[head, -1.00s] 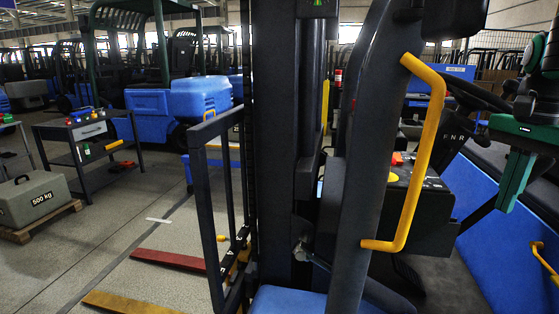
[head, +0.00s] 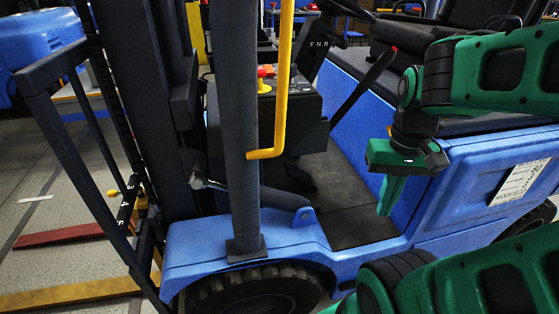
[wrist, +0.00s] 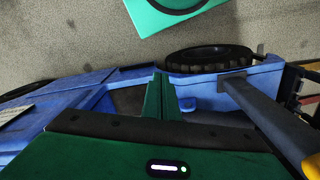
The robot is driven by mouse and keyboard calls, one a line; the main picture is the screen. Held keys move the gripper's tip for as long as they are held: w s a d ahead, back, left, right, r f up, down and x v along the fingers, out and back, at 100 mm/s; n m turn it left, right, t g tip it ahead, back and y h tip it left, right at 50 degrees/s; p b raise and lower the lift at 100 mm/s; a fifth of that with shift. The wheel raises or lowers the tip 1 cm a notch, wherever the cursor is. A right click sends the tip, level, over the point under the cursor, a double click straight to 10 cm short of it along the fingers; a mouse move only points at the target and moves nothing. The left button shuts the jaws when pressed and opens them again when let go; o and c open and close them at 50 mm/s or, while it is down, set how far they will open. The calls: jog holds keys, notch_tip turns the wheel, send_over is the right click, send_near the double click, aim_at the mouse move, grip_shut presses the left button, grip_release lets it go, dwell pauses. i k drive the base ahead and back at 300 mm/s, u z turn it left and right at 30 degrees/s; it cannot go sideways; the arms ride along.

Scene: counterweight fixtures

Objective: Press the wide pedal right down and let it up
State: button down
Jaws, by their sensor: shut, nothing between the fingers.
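The blue forklift's dark footwell floor (head: 350,212) shows in the head view, left of and below my gripper (head: 385,211). A dark shape (head: 298,174) sits low under the dashboard; I cannot tell whether it is the wide pedal. The front post and grab bar stand left of it. My gripper points down, its green fingers together and empty, beside the blue seat base. It appears apart from the floor and the dark shape. In the wrist view my gripper's fingers (wrist: 160,76) are together beside a dark strip of floor (wrist: 128,101). No pedal is clear there.
A dark post (head: 238,140) with a yellow grab bar (head: 283,80) stands at the front of the cab opening. A lever (head: 368,80) rises beside the seat base. The front wheel (head: 255,292) is below. The cab's near side is open between post and seat base.

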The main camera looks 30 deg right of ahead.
aim_at(300, 176)
jog(key=k, duration=1.3)
jog(key=z, duration=0.35)
jog(key=i, duration=1.5)
jog(key=z, duration=0.1)
